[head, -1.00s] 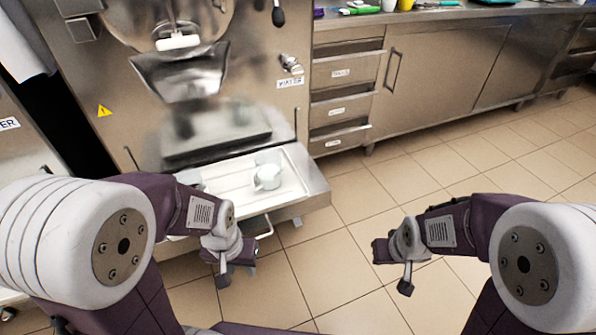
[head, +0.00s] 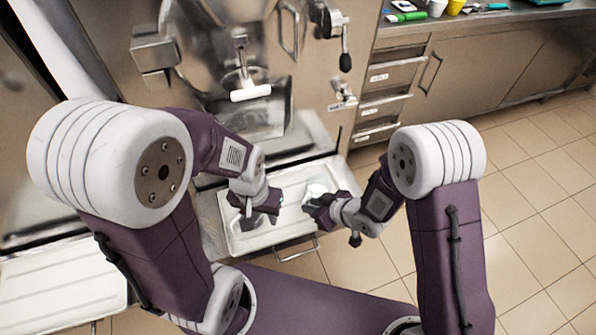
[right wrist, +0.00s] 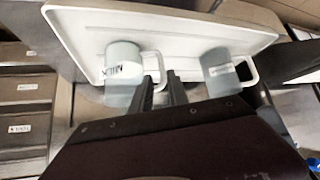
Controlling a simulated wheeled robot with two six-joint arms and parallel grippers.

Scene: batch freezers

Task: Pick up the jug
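A pale jug (right wrist: 124,68) with a dark printed label and a side handle stands on the white tray in the right wrist view. A second pale labelled vessel (right wrist: 217,64) with a handle is to its right on the tray. My right gripper (right wrist: 162,80) is open, its two fingers at the first jug's handle; I cannot tell whether they touch it. In the head view a pale vessel (head: 315,189) shows on the tray, partly hidden by my right gripper (head: 314,205). My left gripper (head: 264,212) is over the tray's left half, its opening unclear.
The white tray (head: 240,241) sits at the front of the steel freezer machine (head: 210,50), with a bar handle (head: 297,252) below it. Drawers (head: 385,95) and a counter with small items stand to the right. Tiled floor is clear at right.

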